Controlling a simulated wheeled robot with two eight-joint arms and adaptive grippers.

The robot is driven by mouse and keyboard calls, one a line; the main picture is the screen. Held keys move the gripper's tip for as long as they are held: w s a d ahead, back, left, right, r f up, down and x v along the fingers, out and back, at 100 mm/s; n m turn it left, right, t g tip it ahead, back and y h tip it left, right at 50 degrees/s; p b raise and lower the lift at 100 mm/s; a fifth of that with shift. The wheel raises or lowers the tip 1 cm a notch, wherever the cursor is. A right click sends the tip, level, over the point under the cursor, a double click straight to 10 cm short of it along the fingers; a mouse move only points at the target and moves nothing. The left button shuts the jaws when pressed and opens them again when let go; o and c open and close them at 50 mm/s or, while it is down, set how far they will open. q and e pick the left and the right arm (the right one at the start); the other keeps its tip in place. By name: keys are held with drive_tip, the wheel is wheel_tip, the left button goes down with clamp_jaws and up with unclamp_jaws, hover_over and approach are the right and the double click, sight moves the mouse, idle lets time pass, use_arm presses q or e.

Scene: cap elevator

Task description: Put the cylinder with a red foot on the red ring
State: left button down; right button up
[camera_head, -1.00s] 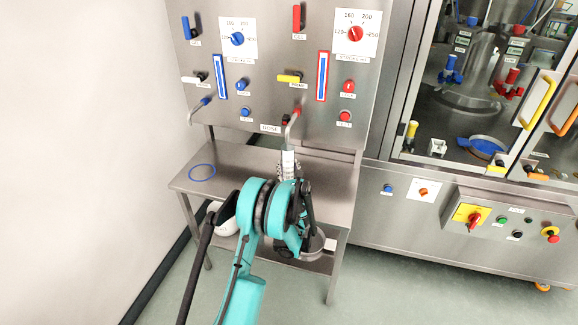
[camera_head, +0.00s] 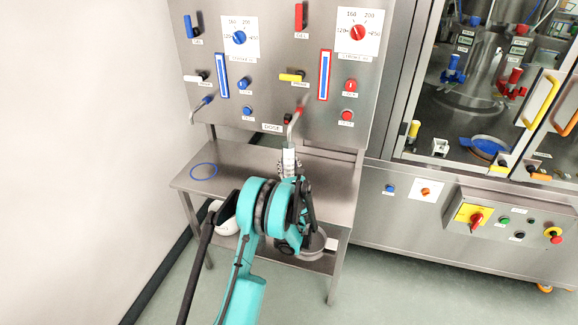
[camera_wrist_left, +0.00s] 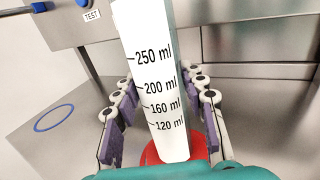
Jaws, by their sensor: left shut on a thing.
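The measuring cylinder (camera_head: 289,160) is clear and white and stands about upright on or just above the steel shelf, below the red-marked spout. In the left wrist view the cylinder (camera_wrist_left: 150,75) shows its ml marks and its red foot (camera_wrist_left: 172,150). My left gripper (camera_head: 289,173) is shut on the cylinder, with purple-padded fingers on both sides of it. My teal arm hides the cylinder's lower part in the head view. The red ring is not visible. It cannot be told whether the foot touches the shelf. My right gripper is not in view.
A blue ring (camera_head: 203,171) lies on the left of the shelf (camera_head: 240,165). The red spout (camera_head: 293,125) and the blue spout (camera_head: 202,108) stick out from the panel above. A glazed machine (camera_head: 480,120) stands to the right. The shelf between the blue ring and the cylinder is clear.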

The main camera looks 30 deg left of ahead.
use_arm(q)
drive_tip(key=shift+f, duration=0.65)
idle(0.4)
